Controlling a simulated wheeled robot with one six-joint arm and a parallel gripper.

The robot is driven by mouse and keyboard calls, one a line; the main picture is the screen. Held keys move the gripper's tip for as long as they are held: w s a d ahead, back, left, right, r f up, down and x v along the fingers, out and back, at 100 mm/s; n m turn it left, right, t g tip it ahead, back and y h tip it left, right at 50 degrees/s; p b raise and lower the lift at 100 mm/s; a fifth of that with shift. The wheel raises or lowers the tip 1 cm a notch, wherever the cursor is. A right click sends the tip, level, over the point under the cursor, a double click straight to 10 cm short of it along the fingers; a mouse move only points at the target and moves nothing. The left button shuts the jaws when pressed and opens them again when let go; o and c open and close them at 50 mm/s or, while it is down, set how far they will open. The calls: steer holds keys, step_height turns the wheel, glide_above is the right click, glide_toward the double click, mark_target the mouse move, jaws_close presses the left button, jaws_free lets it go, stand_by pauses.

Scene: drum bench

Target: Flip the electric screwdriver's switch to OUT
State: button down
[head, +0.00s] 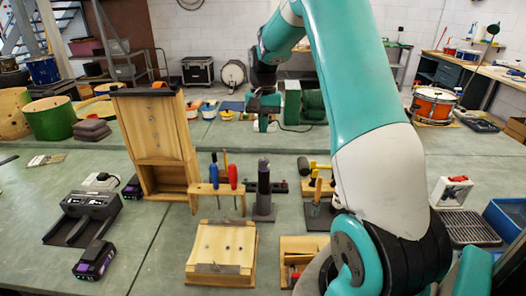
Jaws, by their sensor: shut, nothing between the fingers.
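A dark grey upright cylinder (263,182) stands on a small base near the middle of the bench, right of the screwdriver rack. It looks like the electric screwdriver in a stand, but I cannot be sure. No switch or OUT marking can be made out on it at this size. My gripper (263,126) is small and dark in the picture, pointing down above the cylinder with a visible gap. It is shut and empty. My arm hides part of the bench to the right.
A wooden rack (216,188) holds blue and red screwdrivers. A tall wooden stand (158,135) rises behind it. A wooden box (222,250) lies in front. A charger (85,215) and battery (95,260) are left. A white box with a red part (452,191) is right.

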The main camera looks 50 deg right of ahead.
mark_target(263, 161)
steer(key=f+p, duration=0.1)
steer(key=f, duration=0.2)
steer(key=f+p, duration=0.1)
steer(key=f, duration=0.2)
steer(key=a+f+p, duration=0.1)
steer(key=f, duration=0.2)
steer(key=shift+s, duration=0.4)
